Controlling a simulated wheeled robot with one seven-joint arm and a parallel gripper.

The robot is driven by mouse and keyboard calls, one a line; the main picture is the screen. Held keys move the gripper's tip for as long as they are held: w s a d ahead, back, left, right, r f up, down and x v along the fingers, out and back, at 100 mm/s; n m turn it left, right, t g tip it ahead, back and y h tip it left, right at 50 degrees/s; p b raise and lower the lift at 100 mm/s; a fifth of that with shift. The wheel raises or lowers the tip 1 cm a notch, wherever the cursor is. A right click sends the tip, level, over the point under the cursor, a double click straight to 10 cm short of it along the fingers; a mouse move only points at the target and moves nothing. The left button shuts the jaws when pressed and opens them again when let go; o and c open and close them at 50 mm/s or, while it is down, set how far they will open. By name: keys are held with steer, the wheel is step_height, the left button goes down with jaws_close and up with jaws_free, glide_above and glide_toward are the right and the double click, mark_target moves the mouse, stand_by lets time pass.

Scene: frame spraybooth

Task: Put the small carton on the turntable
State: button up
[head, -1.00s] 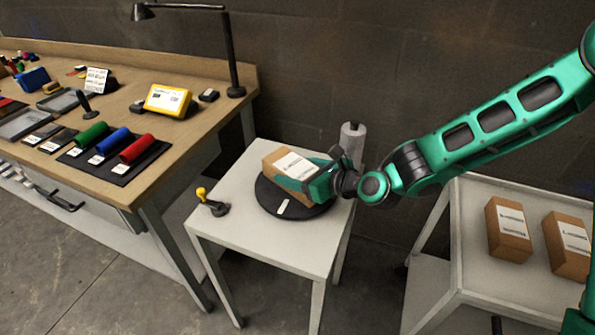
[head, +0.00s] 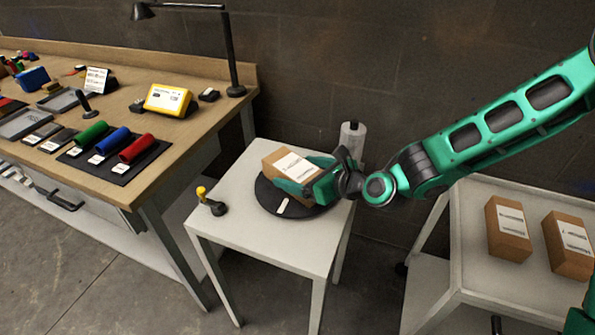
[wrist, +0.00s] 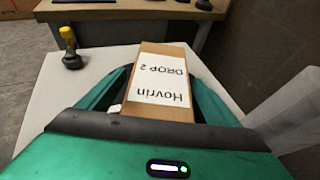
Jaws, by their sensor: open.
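A brown carton (head: 277,163) with a white label rests on the black round turntable (head: 268,198), which stands on a small white table. In the wrist view the carton (wrist: 178,115) shows the label "Hovrin DROP 2" and lies between my fingers. My gripper (head: 305,172) is open around the near end of the carton. Part of the turntable and the carton's right end are hidden behind my gripper.
A yellow-topped tool (head: 213,203) stands on the white table (head: 270,245). A pale roll (head: 351,138) stands behind my wrist. Two more cartons (head: 508,228) (head: 568,243) sit on the right-hand cart (head: 470,255). A workbench (head: 185,125) is at left.

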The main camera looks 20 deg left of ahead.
steer(key=v, duration=1)
steer(key=shift+s+d+r, duration=0.15)
steer(key=shift+s+d, duration=0.05)
steer(key=shift+d, duration=0.1)
steer(key=shift+d, duration=0.1)
steer(key=w+d+f+n+g+h, duration=0.1)
steer(key=d+f+n+h, duration=0.25)
steer(key=d, duration=0.35)
steer(key=w+d+f+n+h, duration=0.15)
steer(key=d+n, duration=0.25)
steer(key=d, duration=0.4)
steer(key=s+d+n+h, duration=0.3)
steer(key=d+n+h, duration=0.15)
steer(key=d, duration=1.15)
steer(key=s+d+r+n+g+h, duration=0.1)
steer(key=s+d+r+h, duration=0.1)
steer(key=s+d+r, duration=0.3)
steer(key=s+d+r+n+g+h, duration=0.1)
steer(key=s+d+g, duration=0.1)
steer(key=d, duration=0.6)
steer(key=s+d+r+n+g, duration=0.1)
steer(key=s+d+r, duration=0.1)
steer(key=s, duration=0.5)
steer(key=s+d+r+n+g, duration=0.1)
steer(key=s+d+r+n, duration=0.1)
steer(key=s, duration=0.6)
steer(key=shift+d+r+y, duration=0.35)
steer(key=shift+d+r, duration=0.25)
steer(key=shift+d, duration=0.2)
